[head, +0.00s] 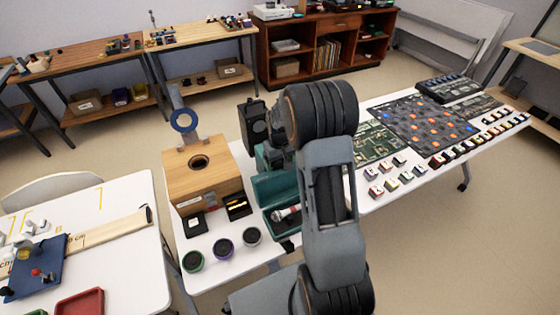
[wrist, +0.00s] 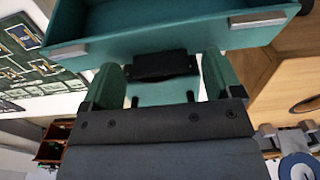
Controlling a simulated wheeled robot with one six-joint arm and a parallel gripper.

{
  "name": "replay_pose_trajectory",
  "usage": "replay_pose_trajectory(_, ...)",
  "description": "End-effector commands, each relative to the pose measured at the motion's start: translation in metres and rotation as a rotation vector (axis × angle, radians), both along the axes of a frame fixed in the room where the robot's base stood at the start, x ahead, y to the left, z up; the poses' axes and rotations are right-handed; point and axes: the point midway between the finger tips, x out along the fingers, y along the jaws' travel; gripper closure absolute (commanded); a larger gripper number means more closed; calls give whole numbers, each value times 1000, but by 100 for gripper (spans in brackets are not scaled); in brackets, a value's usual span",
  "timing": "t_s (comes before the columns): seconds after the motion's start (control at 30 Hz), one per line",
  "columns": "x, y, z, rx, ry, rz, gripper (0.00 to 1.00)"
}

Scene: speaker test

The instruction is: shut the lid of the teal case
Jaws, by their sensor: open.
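The teal case (head: 272,188) stands on the white table in the middle, partly hidden behind my arm in the head view. It is open; a microphone (head: 287,213) with a silver head lies at its front. In the wrist view, the case's teal wall (wrist: 160,32) with grey latches fills the top. My gripper (wrist: 163,78) is open, its two green fingers apart and close to the case. A dark piece on a teal part shows between the fingers; I cannot tell whether they touch it.
A wooden box (head: 205,178) with a round hole stands left of the case. Dark round pots (head: 223,248) stand in front of it. A black speaker (head: 254,125) is behind. Circuit boards (head: 377,143) and small blocks (head: 392,184) cover the table to the right.

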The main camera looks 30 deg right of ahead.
Motion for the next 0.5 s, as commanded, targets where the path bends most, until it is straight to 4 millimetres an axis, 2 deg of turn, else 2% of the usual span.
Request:
replay_pose_trajectory(0.13, 0, 0, 0, 0, 0, 0, 17)
replay_pose_trajectory(0.5, 0, 0, 0, 0, 0, 0, 52)
